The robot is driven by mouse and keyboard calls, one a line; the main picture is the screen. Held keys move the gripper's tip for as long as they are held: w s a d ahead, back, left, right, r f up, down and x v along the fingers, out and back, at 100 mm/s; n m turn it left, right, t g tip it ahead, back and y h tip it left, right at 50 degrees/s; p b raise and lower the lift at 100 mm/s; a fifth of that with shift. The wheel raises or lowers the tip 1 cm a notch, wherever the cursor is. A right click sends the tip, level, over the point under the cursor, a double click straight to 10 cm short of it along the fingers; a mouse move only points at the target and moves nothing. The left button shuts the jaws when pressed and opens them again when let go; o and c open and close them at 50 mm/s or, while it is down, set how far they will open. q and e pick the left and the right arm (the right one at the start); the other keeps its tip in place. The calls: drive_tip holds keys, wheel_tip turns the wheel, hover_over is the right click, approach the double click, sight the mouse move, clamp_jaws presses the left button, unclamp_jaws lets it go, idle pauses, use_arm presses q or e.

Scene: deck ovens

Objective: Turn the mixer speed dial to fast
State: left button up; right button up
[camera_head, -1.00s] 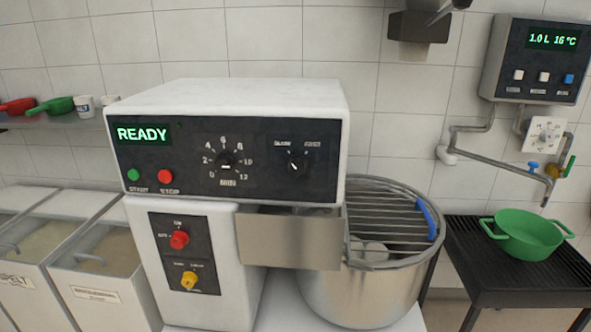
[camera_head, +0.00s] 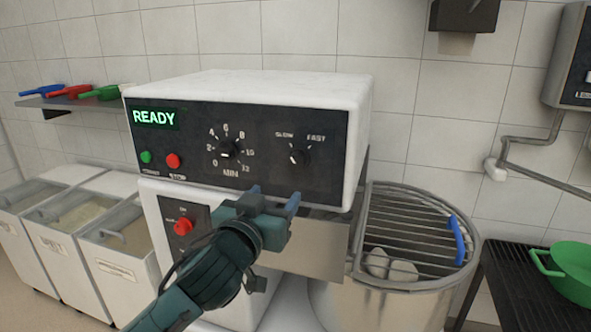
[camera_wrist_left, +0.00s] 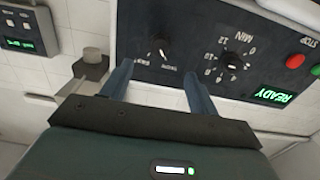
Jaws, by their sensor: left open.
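The mixer (camera_head: 250,95) has a dark control panel with a lit READY display. The small speed dial (camera_head: 299,157) is at the panel's right, with SLOW at its upper left and FAST at its upper right. Its white mark points to the upper left, toward SLOW. My left gripper (camera_head: 272,194) is open and empty, below and slightly left of the dial, in front of the panel's lower edge. In the left wrist view, the dial (camera_wrist_left: 160,46) appears upside down, ahead of and between the two blue fingers (camera_wrist_left: 160,88). My right gripper is not in view.
The larger timer dial (camera_head: 227,149) is left of the speed dial, with green and red buttons (camera_head: 174,160) further left.

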sight(295, 164)
use_arm(q)
drive_tip(key=x, duration=0.4)
drive_tip(key=p+x, duration=0.1)
drive_tip(key=x, duration=0.3)
drive_tip(key=r+x, duration=0.1)
drive_tip(key=x, duration=0.2)
drive_tip(key=shift+w, duration=0.45)
drive_tip(key=shift+w+d, duration=0.3)
drive_tip(key=shift+w, duration=0.35)
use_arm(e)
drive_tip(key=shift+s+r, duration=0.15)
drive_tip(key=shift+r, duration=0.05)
use_arm(q)
drive_tip(key=shift+c, duration=0.6)
drive_tip(key=shift+p, duration=0.3)
drive_tip(key=c, duration=0.9)
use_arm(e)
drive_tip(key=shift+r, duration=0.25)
